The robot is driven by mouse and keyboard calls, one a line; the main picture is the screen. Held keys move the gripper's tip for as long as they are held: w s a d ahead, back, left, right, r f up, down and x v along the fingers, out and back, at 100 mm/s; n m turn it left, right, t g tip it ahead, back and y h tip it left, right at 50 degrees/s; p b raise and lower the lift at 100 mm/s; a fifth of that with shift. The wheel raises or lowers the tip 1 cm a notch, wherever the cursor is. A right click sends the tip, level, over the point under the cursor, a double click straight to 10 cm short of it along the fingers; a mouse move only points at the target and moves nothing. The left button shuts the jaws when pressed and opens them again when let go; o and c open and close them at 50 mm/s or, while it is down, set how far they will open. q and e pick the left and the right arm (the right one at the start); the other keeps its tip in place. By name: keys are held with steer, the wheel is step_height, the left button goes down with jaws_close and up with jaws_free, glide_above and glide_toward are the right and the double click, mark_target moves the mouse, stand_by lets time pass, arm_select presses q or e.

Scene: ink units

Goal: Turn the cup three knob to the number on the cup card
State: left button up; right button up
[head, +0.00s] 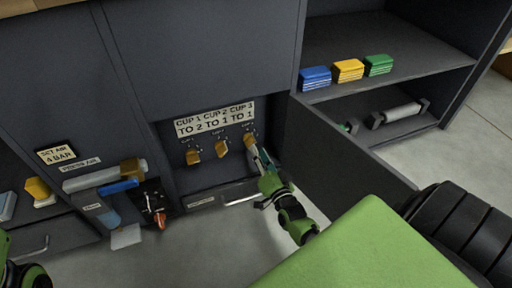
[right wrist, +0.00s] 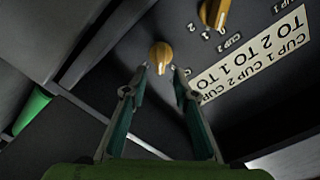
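The cup card (head: 215,119) is a white plate on the dark panel reading "CUP 1 CUP 2 CUP 3" over "TO 2 TO 1 TO 1"; it shows tilted in the right wrist view (right wrist: 255,62). The cup three knob (head: 249,139) is yellow, rightmost of three below the card. My right gripper (head: 259,153) is at this knob. In the right wrist view the fingers (right wrist: 160,75) are open, with the knob (right wrist: 160,55) between and just beyond the tips. Its dial marks are partly hidden. My left gripper is not in view; only part of that arm shows.
The cup one knob (head: 193,157) and cup two knob (head: 222,147) sit close on the left. An open cabinet door (head: 335,155) stands right of my right arm. Shelves hold blue (head: 315,77), yellow (head: 348,69) and green (head: 378,64) stacks.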

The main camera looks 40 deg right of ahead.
steer(key=v, duration=0.8)
steer(key=shift+s, duration=0.1)
